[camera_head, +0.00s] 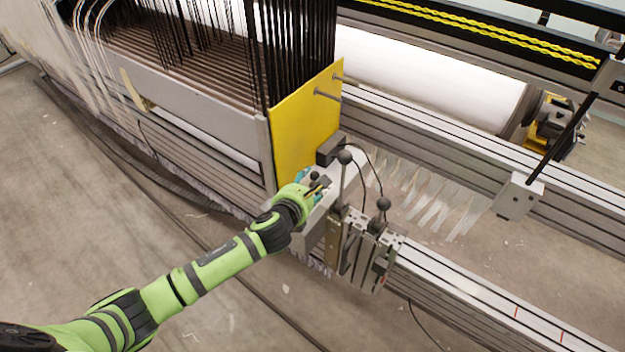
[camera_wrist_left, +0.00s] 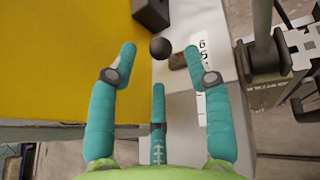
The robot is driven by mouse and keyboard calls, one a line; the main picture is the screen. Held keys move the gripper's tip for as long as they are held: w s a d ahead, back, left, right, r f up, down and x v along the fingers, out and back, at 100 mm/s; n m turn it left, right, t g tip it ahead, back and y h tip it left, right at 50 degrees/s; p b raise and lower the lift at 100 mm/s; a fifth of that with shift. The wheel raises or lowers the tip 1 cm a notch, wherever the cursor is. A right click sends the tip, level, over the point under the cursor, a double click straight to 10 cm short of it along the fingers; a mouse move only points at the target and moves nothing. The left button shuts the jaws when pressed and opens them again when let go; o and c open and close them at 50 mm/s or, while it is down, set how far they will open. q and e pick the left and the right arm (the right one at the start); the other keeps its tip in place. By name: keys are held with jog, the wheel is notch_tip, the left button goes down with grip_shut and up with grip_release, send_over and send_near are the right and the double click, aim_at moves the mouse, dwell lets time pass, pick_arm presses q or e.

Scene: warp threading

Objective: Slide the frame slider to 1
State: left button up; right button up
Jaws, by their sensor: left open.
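The frame slider shows as a black ball knob (camera_wrist_left: 160,48) in the left wrist view, beside a white number strip (camera_wrist_left: 201,72) on a light grey housing (camera_wrist_left: 215,25). The strip's digits are only partly legible. My left gripper (camera_wrist_left: 160,65) is open, with one teal finger on each side of the knob and a third below it. I cannot tell whether any finger touches the knob. In the head view my left gripper (camera_head: 316,188) is at the housing beside the yellow plate, and the knob (camera_head: 315,176) shows small there. My right gripper is not in view.
The yellow plate (camera_head: 300,125) stands close beside my left gripper, with bolts sticking out. Upright levers with black balls (camera_head: 383,204) and a metal clamp block (camera_head: 362,255) stand to the right. Metal rails (camera_head: 470,300) run to the lower right. Bare floor (camera_head: 90,220) lies at left.

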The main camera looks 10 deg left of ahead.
aim_at(313, 177)
pick_arm(q)
jog(key=shift+b+x, duration=0.4)
jog(key=shift+x, duration=1.45)
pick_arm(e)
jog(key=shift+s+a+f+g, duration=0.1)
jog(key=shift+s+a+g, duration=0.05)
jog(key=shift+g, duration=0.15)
pick_arm(q)
grip_shut()
jog(key=shift+s+a+r+p, duration=0.1)
jog(key=shift+s+p, duration=0.1)
jog(key=shift+p, duration=0.1)
jog(key=s+a+p, duration=0.1)
jog(key=s, duration=0.1)
jog(key=s+p, duration=0.1)
jog(key=s, duration=0.1)
jog(key=s+a+p, duration=0.1)
jog(key=s+p, duration=0.1)
jog(key=shift+s+a, duration=0.15)
jog(key=shift+a, duration=0.15)
jog(key=shift+s, duration=0.2)
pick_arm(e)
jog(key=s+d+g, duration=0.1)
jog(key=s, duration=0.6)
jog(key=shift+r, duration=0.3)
